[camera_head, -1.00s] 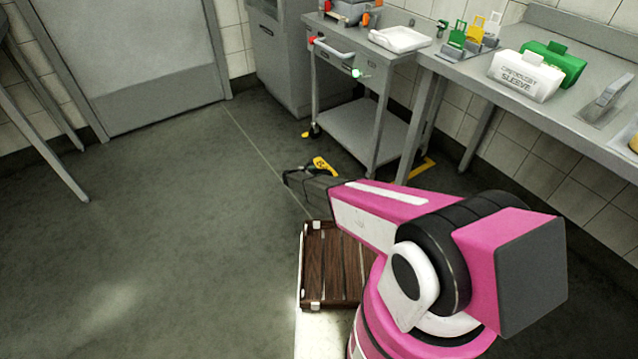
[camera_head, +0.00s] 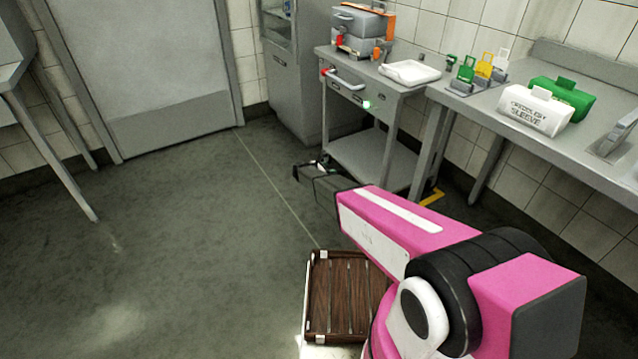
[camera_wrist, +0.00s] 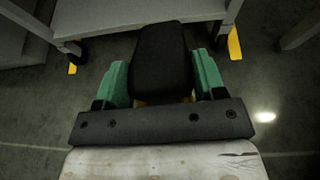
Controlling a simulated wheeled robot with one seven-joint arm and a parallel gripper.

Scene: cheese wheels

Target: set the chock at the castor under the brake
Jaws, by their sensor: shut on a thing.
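My gripper (camera_wrist: 162,82) is shut on the chock (camera_wrist: 162,60), a dark block between its green fingers; a little yellow shows below it. In the head view my gripper (camera_head: 308,172) is low in front of the trolley, and the chock cannot be made out there. The grey trolley (camera_head: 350,150) stands ahead, with a red knob (camera_head: 325,72) at its handle's left end and a green light (camera_head: 366,105) at the right. I cannot tell which is the brake. In the wrist view the left castor (camera_wrist: 72,50) is ahead and left of the chock, apart from it.
Yellow floor marks show near the legs, one at the right (camera_head: 432,197). A brown slatted crate (camera_head: 342,300) is by my base. A bench (camera_head: 540,115) runs along the right wall. A steel stand (camera_head: 50,150) is at the left. The middle floor is clear.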

